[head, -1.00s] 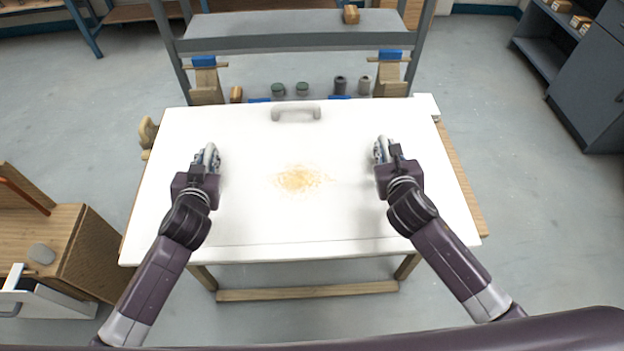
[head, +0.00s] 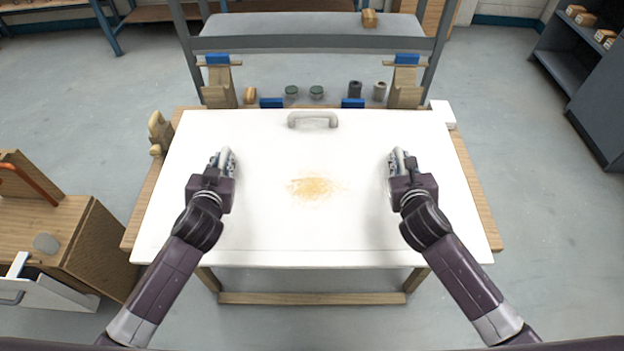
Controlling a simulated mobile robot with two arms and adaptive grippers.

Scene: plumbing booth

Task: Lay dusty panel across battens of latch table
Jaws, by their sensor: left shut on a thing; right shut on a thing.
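The dusty panel (head: 310,222) is a broad white sheet with a tan dust patch (head: 315,188) in its middle and a grey handle (head: 313,120) near its far edge. It lies over the wooden latch table (head: 147,215) and hides most of its top and the battens. I cannot tell whether it rests on them or hangs just above. My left gripper (head: 224,160) is shut on the panel's left part. My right gripper (head: 398,162) is shut on its right part. Their fingertips and what they grip are partly hidden.
Blue blocks (head: 271,103) stand along the table's far edge, with several small jars (head: 291,92) behind. A grey rack (head: 310,44) stands beyond. A wooden cabinet (head: 60,225) with an open drawer is at left. A wooden piece (head: 160,132) is at the table's left edge.

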